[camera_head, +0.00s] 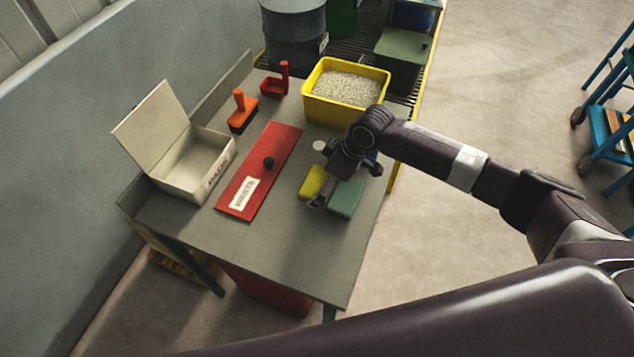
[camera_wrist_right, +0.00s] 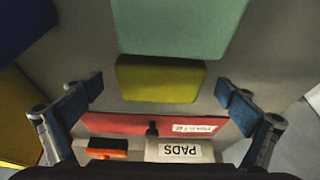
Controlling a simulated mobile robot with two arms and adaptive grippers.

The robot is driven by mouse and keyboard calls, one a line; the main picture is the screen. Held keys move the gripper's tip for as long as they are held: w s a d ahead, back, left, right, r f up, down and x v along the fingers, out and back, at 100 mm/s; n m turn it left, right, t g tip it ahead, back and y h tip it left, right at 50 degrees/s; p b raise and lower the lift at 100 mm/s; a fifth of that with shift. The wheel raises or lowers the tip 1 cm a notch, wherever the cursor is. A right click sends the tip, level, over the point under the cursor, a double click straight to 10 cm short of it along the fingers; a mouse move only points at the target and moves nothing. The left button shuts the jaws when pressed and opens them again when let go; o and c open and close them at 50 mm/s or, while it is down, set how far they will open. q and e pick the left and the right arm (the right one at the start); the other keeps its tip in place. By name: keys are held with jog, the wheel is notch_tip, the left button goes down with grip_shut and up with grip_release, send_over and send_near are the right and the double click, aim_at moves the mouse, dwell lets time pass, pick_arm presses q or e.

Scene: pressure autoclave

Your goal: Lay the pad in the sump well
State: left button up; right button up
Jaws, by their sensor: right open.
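A yellow pad (camera_head: 313,180) and a green pad (camera_head: 346,198) lie side by side on the grey bench. The yellow pad (camera_wrist_right: 160,80) and green pad (camera_wrist_right: 180,28) also show in the right wrist view. My right gripper (camera_head: 340,182) is over these pads, pointing down. In its wrist view the open fingers (camera_wrist_right: 158,103) stand on either side of the yellow pad's line, holding nothing. A red plate (camera_head: 262,170) with a black knob and a white label lies left of the pads. I cannot make out an open sump well. My left gripper is out of view.
An open white box (camera_head: 182,176) marked PADS stands at the left. An orange-handled brush (camera_head: 242,112), a red holder (camera_head: 275,86) and a yellow bin of granules (camera_head: 335,112) stand farther back. A blue item partly shows behind my gripper. Bare bench lies in front.

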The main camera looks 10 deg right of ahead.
jog(key=shift+c, duration=0.4)
jog(key=c, duration=1)
jog(key=shift+r, duration=0.1)
jog(key=shift+c, duration=0.3)
